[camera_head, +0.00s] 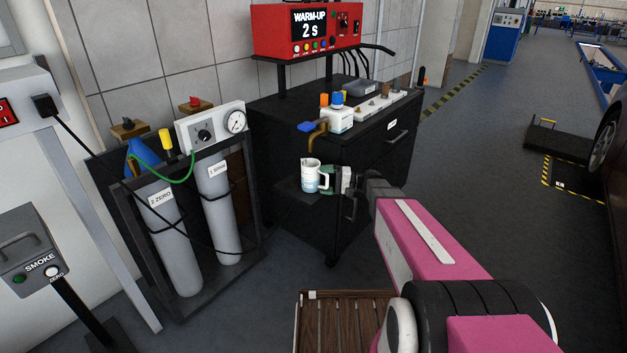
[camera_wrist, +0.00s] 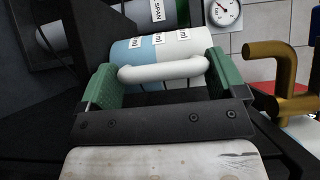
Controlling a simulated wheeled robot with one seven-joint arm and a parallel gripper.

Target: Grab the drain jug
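My gripper (camera_head: 333,179) shows partly hidden beside the jug in the head view.
A brass tap (camera_head: 317,135) with a blue lever hangs just above the jug; it is close on the right in the wrist view (camera_wrist: 283,62). The black cabinet (camera_head: 375,150) stands behind. Grey gas cylinders (camera_head: 217,205) stand left. Open floor (camera_head: 480,190) lies right.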

